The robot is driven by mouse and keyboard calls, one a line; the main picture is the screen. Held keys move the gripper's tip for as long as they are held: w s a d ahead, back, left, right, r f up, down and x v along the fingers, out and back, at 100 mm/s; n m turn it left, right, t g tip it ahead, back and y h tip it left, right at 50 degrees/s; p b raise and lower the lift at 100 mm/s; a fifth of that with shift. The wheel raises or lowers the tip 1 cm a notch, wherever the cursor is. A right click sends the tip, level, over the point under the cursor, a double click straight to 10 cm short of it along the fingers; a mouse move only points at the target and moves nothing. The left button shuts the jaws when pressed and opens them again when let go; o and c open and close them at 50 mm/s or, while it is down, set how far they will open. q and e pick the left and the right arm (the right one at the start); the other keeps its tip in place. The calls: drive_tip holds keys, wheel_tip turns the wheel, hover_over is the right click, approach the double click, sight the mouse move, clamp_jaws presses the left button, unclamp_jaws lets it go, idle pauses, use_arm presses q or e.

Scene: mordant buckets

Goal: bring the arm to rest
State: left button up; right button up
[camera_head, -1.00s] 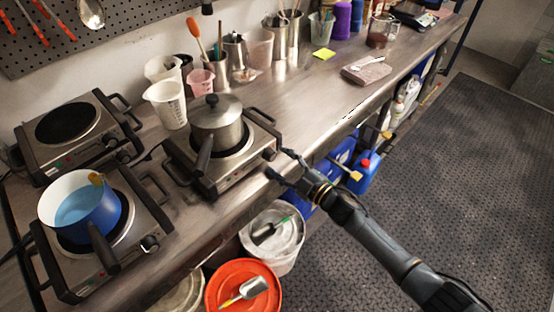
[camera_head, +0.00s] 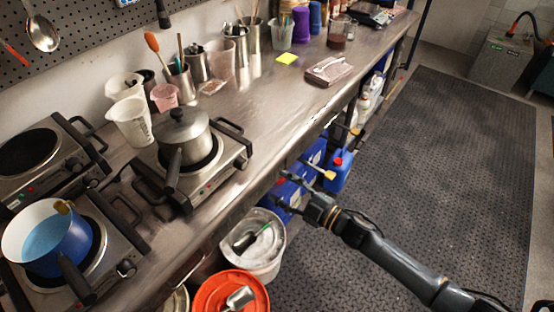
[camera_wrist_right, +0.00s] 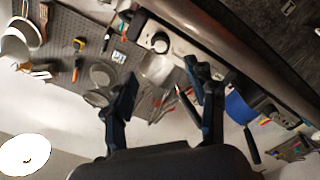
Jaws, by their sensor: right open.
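My right gripper (camera_head: 286,197) is open and empty in the head view, in front of the bench's front edge and above the floor-level buckets. Its arm comes in from the lower right. In the right wrist view the two dark fingers (camera_wrist_right: 162,100) stand apart with nothing between them. My left gripper is not in view.
The steel bench (camera_head: 262,105) holds a lidded pot (camera_head: 183,138) and a blue pan (camera_head: 50,243) on hotplates. Below stand a white bucket (camera_head: 268,262), an orange-lidded bucket (camera_head: 207,300) and a blue jug (camera_head: 337,172). The dark floor mat (camera_head: 440,170) is clear.

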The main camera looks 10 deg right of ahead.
drive_tip(key=shift+f, duration=0.1)
